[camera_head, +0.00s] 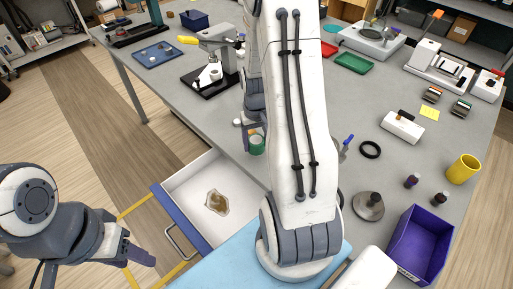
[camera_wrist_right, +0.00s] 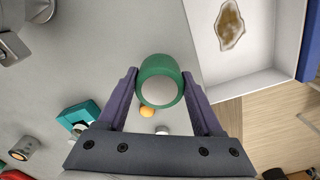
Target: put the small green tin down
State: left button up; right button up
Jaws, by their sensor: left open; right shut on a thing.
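The small green tin (camera_head: 256,145) shows beside my right arm in the head view, close to the bench edge by the open drawer. In the right wrist view the tin (camera_wrist_right: 160,68) has a green side and a pale grey end. My right gripper (camera_wrist_right: 160,88) is shut on it, with a purple finger on each side. I cannot tell whether the tin touches the bench. My right arm hides most of that gripper in the head view. My left gripper (camera_head: 140,257) is open and empty at the lower left, apart from the drawer.
The open drawer (camera_head: 177,231) with a blue front holds a brown, flat, irregular piece (camera_head: 216,202). The grey bench (camera_head: 330,100) carries a microscope (camera_head: 212,65), a black ring (camera_head: 370,150), a purple bin (camera_head: 423,245) and a yellow cup (camera_head: 463,168). Small objects lie near the tin.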

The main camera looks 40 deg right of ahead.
aim_at(256, 149)
notch_tip(256, 149, down, 3)
jog(key=shift+f+p, duration=0.2)
jog(key=shift+p, duration=0.15)
jog(key=shift+f, duration=0.2)
jog(key=shift+f, duration=0.2)
jog(key=o, duration=1.4)
jog(key=shift+r, duration=0.1)
jog(key=shift+r, duration=0.25)
notch_tip(256, 149, up, 12)
jog(key=shift+a+f+b, duration=0.1)
jog(key=shift+b, duration=0.75)
